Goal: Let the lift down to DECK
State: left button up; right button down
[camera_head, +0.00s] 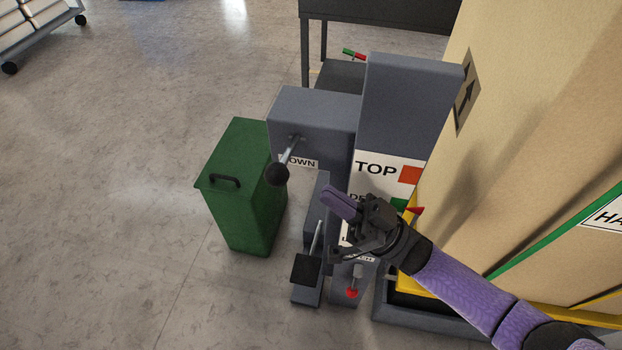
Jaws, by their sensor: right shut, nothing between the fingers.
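The lift's grey post (412,105) carries a scale with TOP beside a red square (410,174). Below it a partly covered label starting "DE" sits beside a green mark (399,203). A red pointer (415,210) is level with the lower part of that green mark. A lever with a black knob (277,174) sticks out by a partly covered label reading "OWN" (301,162). A black foot pedal (306,268) is low in front. My right gripper (335,205) is shut and empty, in front of the scale, right of the lever knob, and hides lower labels. My left gripper is not in view.
A red knob (352,292) sits low on the post. A green bin (238,205) stands left of the lever. A large tan box (530,130) stands at right over yellow edging. A dark table (385,15) is behind.

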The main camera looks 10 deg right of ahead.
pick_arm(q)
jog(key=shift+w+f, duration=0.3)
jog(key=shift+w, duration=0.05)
pick_arm(e)
jog(key=v, duration=0.4)
jog(key=shift+s+d+f, duration=0.2)
jog(key=shift+d+f, duration=0.05)
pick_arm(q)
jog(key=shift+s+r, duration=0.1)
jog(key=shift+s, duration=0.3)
